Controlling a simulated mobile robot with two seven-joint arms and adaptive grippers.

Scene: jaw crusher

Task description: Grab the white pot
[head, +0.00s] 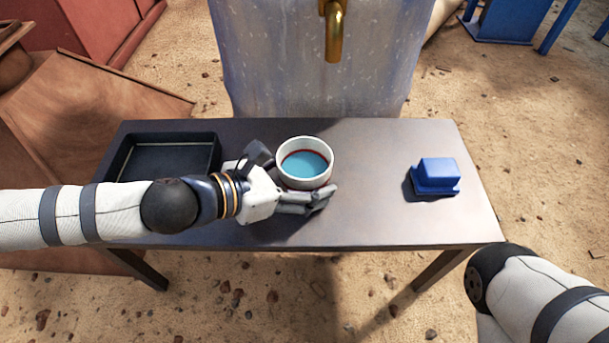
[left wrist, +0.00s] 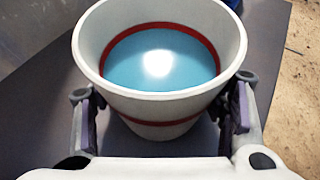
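The white pot (head: 304,170) is a round white cup with a red band inside the rim and blue inside. It stands upright near the middle of the dark table. My left gripper (head: 292,180) reaches in from the left, with one finger on the near side of the pot and one on the far side. In the left wrist view the pot (left wrist: 160,108) sits between the two spread fingers (left wrist: 162,112), with narrow gaps at its lower sides. The fingers look open around it. My right gripper is out of view; only part of the right arm shows.
On the table (head: 380,215), a black tray (head: 118,160) lies at the left and a blue block-like object (head: 437,175) at the right. A brass spout (head: 334,35) hangs from a grey-blue tank (head: 260,60) behind the table. The table between pot and blue object is clear.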

